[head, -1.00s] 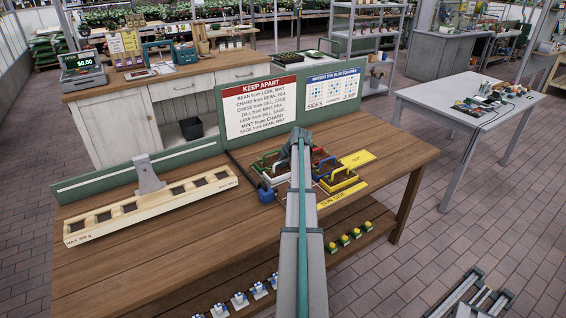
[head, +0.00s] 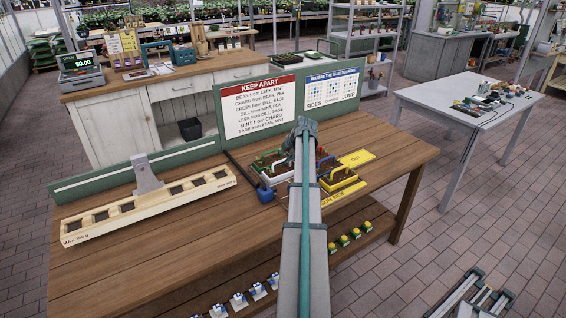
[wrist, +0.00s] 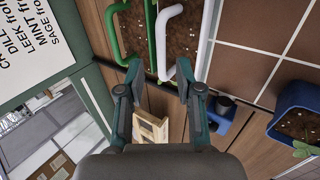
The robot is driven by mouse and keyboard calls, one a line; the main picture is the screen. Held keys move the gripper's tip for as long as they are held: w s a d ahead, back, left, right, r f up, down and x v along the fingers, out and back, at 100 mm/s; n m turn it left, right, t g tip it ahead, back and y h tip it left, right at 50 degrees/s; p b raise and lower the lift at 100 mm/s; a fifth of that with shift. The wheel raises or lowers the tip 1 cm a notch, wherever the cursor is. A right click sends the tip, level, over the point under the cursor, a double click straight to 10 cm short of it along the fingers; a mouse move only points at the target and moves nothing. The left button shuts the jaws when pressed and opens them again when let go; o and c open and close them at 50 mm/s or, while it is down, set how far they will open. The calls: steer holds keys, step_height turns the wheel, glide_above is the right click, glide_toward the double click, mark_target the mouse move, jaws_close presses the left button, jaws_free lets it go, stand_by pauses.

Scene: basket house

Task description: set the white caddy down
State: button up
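The white caddy shows in the wrist view as a white handle (wrist: 161,45) over a soil-filled tray with a pale wall. My gripper (wrist: 158,68) is open, its two dark fingers apart, and no object is clamped between them. A green handle (wrist: 113,32) stands to the left. In the head view my gripper (head: 305,128) is above the caddies on the bench, and my arm hides part of them.
A long wooden holder with square slots (head: 150,203) lies on the left of the wooden bench (head: 180,265). A green board with signs (head: 258,108) rises behind. The bench's front left is clear.

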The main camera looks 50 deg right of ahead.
steer(key=b+v, duration=0.1)
steer(key=v, duration=0.5)
stand_by(0.3)
